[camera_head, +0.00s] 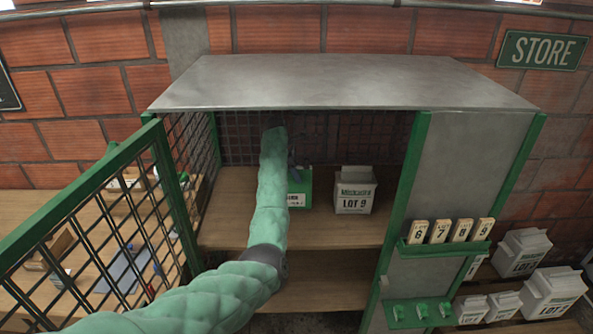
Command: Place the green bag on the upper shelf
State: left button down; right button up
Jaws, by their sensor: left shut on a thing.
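The green bag (302,187), with a white label, is inside the open cabinet over the upper shelf (232,220). My left arm reaches into the cabinet from the lower left and covers the bag's left part. My left gripper (294,172) is at the top of the bag, shut on it, mostly hidden behind my forearm. The bag looks upright. Its base is at or just above the shelf board; I cannot tell whether it touches. My right gripper is not in view.
A white LOT 9 bag (354,190) stands on the upper shelf just right of the green bag. The mesh door (110,215) stands open at left. The cabinet's grey side panel (460,170) bounds the right. Numbered tags (448,231) and several white bags (525,255) are further right.

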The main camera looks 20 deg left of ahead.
pick_arm(q)
jog(key=c, duration=0.6)
grip_release()
jog(key=shift+f, duration=0.15)
